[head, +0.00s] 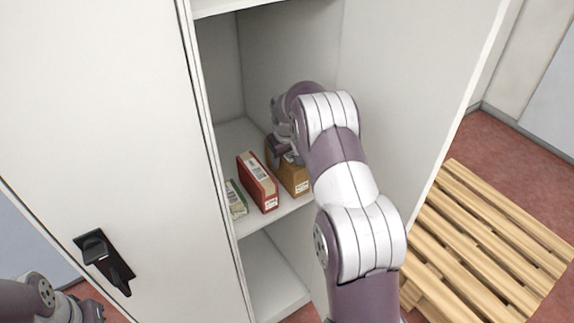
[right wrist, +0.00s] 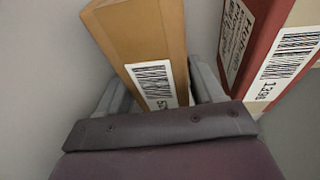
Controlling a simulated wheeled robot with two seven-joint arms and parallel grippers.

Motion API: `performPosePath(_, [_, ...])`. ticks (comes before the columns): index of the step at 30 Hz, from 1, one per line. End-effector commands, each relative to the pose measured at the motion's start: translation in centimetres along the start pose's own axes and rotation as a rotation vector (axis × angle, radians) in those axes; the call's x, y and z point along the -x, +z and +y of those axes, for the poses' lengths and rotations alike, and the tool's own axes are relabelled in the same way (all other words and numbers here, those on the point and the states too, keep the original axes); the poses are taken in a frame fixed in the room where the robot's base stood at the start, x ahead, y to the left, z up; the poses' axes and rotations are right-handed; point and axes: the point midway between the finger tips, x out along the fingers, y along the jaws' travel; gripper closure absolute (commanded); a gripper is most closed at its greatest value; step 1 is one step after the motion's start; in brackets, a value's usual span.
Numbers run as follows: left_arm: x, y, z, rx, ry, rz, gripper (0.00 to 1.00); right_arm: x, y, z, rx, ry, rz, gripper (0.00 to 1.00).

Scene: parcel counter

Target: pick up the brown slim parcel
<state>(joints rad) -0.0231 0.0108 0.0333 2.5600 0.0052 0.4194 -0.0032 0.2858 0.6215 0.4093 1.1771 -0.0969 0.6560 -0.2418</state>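The brown slim parcel (head: 295,180) stands on the cabinet shelf, to the right of a red parcel. It also shows in the right wrist view (right wrist: 140,35), with a white barcode label on its narrow face. My right gripper (head: 283,148) is at the parcel, partly hidden by its own wrist in the head view. In the right wrist view the grey fingers (right wrist: 160,85) are on either side of the parcel, apparently apart from it by narrow gaps. My left gripper (head: 92,312) is at the lower left edge, its fingers not clearly visible.
The red parcel (head: 257,182) stands close beside the brown one, and a green and white parcel (head: 236,199) is further left. A closed-looking door with a black handle (head: 103,260) is left. A wooden pallet (head: 490,235) lies right.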

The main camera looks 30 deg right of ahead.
Motion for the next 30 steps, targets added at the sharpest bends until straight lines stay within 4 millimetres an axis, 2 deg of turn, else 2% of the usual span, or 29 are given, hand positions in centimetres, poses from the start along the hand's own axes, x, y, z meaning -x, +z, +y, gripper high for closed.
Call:
performPosePath(1, [0.0, 0.0, 0.0, 0.000, 0.000, 0.000, 0.69, -0.1, 0.1, 0.0, 0.000, 0.000, -0.002, 0.62])
performPosePath(3, [0.0, 0.0, 0.0, 0.000, 0.000, 0.000, 0.69, -0.1, 0.1, 0.0, 0.000, 0.000, -0.002, 0.80])
performPosePath(13, [0.0, 0.0, 0.0, 0.000, 0.000, 0.000, 0.69, 0.0, 0.0, 0.0, 0.000, 0.000, -0.001, 0.80])
performPosePath(17, [0.0, 0.0, 0.0, 0.000, 0.000, 0.000, 0.69, 0.6, -0.1, 0.1, 0.000, 0.000, -0.001, 0.81])
performPosePath(20, [-0.1, 0.0, 0.0, 0.000, 0.000, 0.000, 0.69, 1.9, -0.5, 0.3, 0.000, 0.001, 0.002, 0.81])
performPosePath(30, [-0.2, 0.0, 0.0, 0.000, 0.000, 0.000, 0.69, 9.1, -2.4, 1.3, 0.000, 0.001, 0.004, 0.81])
